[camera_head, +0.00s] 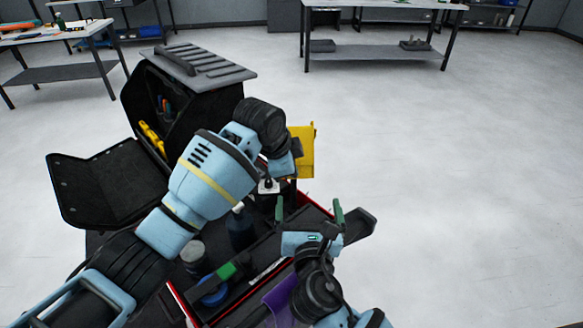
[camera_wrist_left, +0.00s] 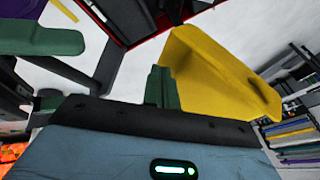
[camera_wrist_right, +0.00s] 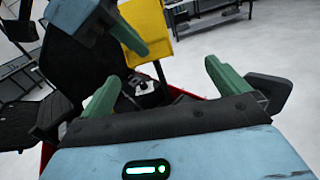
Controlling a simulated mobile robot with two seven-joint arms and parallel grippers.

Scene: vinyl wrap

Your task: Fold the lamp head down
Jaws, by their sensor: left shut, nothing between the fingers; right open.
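A yellow flat-sided piece, which looks like the lamp head (camera_head: 306,152), stands upright behind my left wrist in the head view. It also shows in the left wrist view (camera_wrist_left: 220,80) and the right wrist view (camera_wrist_right: 150,28). My left gripper (camera_wrist_left: 160,88) is shut and empty, its fingertips close beside the yellow piece's left edge; I cannot tell whether they touch. In the head view its fingers are hidden by my left arm. My right gripper (camera_head: 309,210) is open and empty, below and nearer than the yellow piece, over the cart's right edge.
A red-edged tool cart (camera_head: 172,292) holds a dark bottle (camera_head: 241,228), a blue tape roll (camera_head: 214,294) and a purple item (camera_head: 282,298). An open black case (camera_head: 135,95) with a lid flap stands behind. Workbenches (camera_head: 380,52) are far off. The floor at right is clear.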

